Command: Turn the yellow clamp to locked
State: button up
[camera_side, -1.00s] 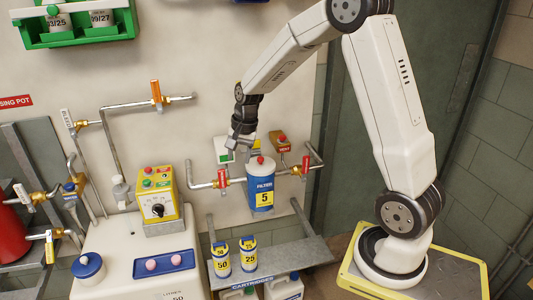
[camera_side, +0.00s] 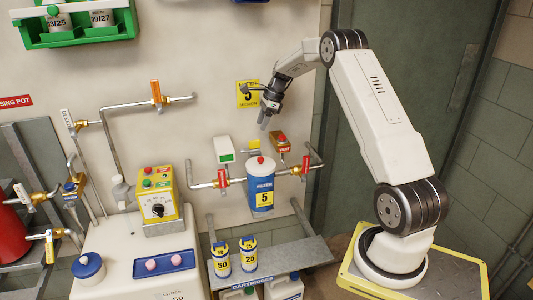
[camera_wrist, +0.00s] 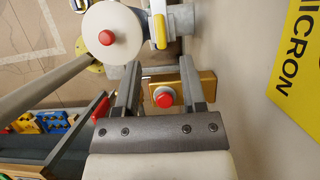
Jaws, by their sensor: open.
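The yellow clamp (camera_side: 254,145) sits at the top of the blue filter housing (camera_side: 261,190), against the wall. In the wrist view, part of the yellow clamp (camera_wrist: 160,28) shows beside the housing's round white cap (camera_wrist: 112,38), which has a red button. I cannot tell its exact angle. My gripper (camera_side: 265,122) is above and slightly right of the clamp, apart from it. In the wrist view, my gripper (camera_wrist: 160,68) is open and empty, with the clamp beyond the fingertips.
A brass-coloured box with a red button (camera_side: 282,142) is on the wall right of the clamp; the wrist view shows it between the fingers. A white-and-green box (camera_side: 224,150) is to the left. Red-handled valves (camera_side: 305,166) and pipes flank the housing. A yellow sign (camera_side: 247,94) is above.

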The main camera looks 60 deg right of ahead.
aim_at(254, 141)
jog(key=shift+f, duration=0.1)
jog(key=shift+x, duration=3.8)
grip_shut()
